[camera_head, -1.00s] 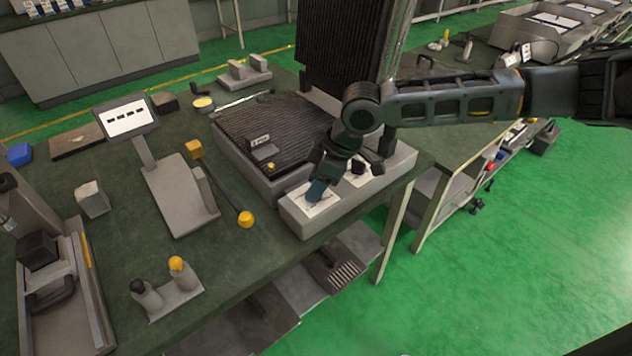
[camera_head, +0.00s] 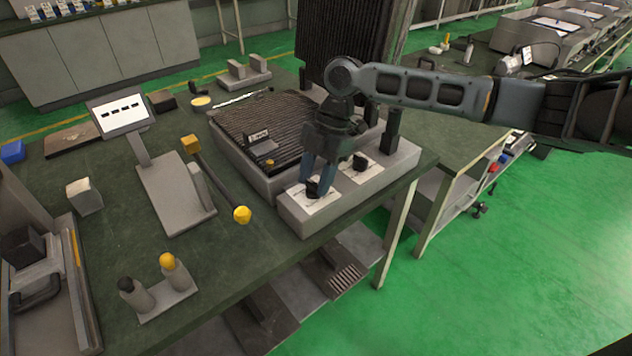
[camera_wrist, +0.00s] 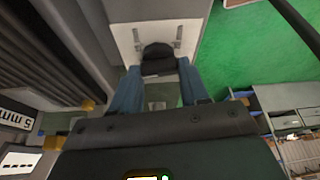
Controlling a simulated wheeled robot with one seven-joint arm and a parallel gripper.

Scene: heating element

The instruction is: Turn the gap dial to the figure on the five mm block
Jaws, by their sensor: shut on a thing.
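A small block (camera_head: 258,137) with a white label sits on the dark ribbed plate. Its label (camera_wrist: 17,114) reads "5 mm" in the wrist view. Two black dials stand on white scale plates on the grey front panel (camera_head: 300,224): a left dial (camera_head: 318,188) and a right dial (camera_head: 359,162). My gripper (camera_head: 316,186) points down with its blue fingers shut on the left dial. The wrist view shows this dial (camera_wrist: 158,57) between the fingers. The dial's figures are too small or hidden to read, so I cannot tell its setting.
A dark ribbed upright plate (camera_head: 340,40) stands behind the panel. Two capped posts (camera_head: 160,285) stand near the front. The table edge drops off just before the panel.

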